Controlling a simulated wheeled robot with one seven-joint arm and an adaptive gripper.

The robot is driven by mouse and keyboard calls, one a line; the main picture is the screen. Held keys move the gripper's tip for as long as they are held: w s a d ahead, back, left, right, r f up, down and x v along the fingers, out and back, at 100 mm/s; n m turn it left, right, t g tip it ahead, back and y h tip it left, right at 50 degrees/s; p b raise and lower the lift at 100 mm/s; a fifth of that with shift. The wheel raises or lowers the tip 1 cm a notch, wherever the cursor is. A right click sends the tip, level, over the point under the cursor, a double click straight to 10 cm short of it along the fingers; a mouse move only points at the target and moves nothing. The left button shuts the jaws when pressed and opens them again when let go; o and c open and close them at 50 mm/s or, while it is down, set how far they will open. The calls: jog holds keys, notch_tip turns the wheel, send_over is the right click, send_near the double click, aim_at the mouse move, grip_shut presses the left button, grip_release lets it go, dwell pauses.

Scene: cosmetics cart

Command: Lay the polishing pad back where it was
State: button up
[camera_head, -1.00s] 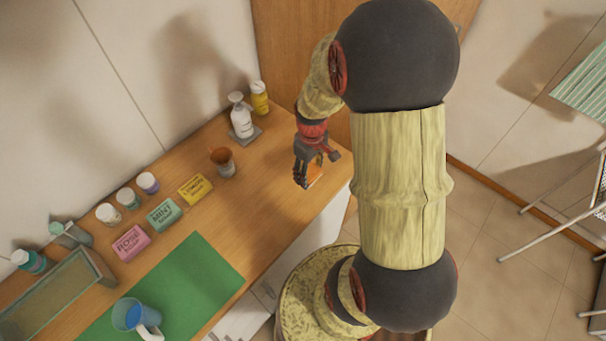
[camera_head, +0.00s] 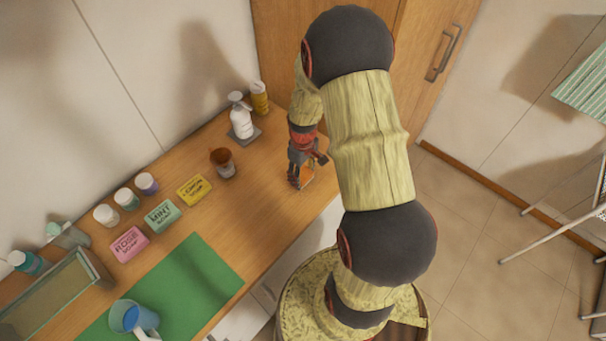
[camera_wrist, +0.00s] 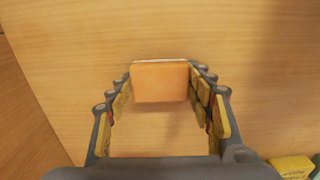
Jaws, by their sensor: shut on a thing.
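The polishing pad is an orange block with a pale upper edge. In the wrist view the pad (camera_wrist: 160,82) sits upright between my two fingers, near their tips. My gripper (camera_wrist: 163,76) is shut on it from both sides. In the head view my gripper (camera_head: 298,178) points down over the right end of the wooden counter (camera_head: 258,190), and a bit of the orange pad (camera_head: 307,177) shows beside the fingers. The pad is very near the counter; I cannot tell whether it touches.
A white pump bottle (camera_head: 240,120), a yellow bottle (camera_head: 259,97) and a brown jar (camera_head: 222,162) stand left of my gripper. A yellow soap box (camera_head: 193,189) and a green mat (camera_head: 195,285) lie nearer. The counter around the pad is clear.

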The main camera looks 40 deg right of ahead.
jog(key=shift+f, duration=0.1)
jog(key=o, duration=1.1)
